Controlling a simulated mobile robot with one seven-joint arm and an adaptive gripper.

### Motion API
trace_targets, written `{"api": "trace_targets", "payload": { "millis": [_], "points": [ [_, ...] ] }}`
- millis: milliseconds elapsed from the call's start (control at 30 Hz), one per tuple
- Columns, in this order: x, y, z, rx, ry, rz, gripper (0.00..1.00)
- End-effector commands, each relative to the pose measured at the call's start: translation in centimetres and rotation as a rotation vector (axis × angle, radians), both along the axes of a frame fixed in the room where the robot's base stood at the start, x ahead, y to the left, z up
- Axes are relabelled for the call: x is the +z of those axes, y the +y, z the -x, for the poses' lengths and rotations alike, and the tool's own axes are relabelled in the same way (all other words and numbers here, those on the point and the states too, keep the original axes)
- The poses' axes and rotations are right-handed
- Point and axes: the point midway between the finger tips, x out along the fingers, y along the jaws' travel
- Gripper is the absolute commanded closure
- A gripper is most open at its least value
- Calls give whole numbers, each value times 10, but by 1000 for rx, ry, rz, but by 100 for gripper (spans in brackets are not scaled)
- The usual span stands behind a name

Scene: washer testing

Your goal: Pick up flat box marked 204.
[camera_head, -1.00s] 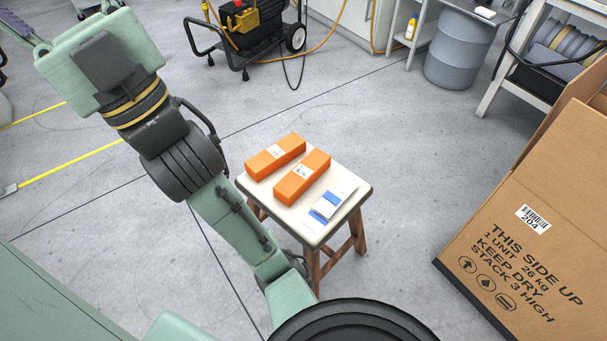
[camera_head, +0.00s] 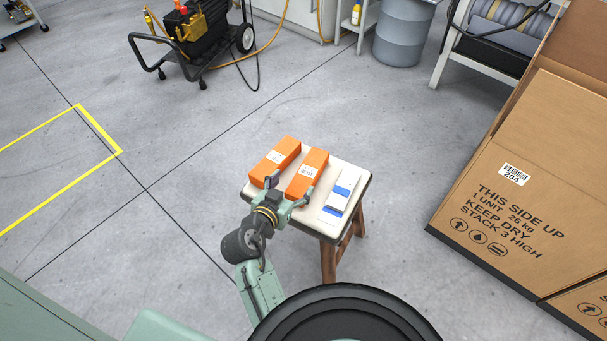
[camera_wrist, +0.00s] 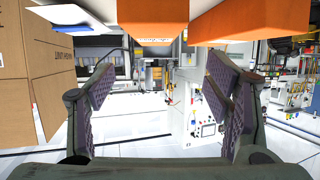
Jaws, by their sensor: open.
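Two long orange boxes lie side by side on the small stool, a left one (camera_head: 275,161) and a right one (camera_head: 308,172). Each has a white label too small to read. A white and blue flat item (camera_head: 342,188) lies to their right. My gripper (camera_head: 290,190) is open and empty at the near ends of the orange boxes. In the wrist view its fingers (camera_wrist: 160,88) are spread wide, with orange surfaces (camera_wrist: 155,22) at the top edge. I cannot tell whether a finger touches a box.
The white-topped stool (camera_head: 322,222) has wooden legs. A large cardboard carton (camera_head: 520,200) stands on the floor at right, its label reading 204. A black wheeled machine (camera_head: 195,40) and grey drum (camera_head: 403,35) stand at the back. The floor left of the stool is clear.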

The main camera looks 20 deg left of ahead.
Motion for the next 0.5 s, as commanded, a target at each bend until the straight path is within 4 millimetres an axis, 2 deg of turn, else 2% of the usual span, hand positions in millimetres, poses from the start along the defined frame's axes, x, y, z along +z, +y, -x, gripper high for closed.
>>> {"api": "trace_targets", "payload": {
  "millis": [100, 300, 500],
  "points": [
    [-8, -9, -7, -25, 8, 14, 28],
    [-20, -10, -36, -23, 8, 12, 28],
    [-27, -10, -51, -20, 8, 11, 28]
  ]
}}
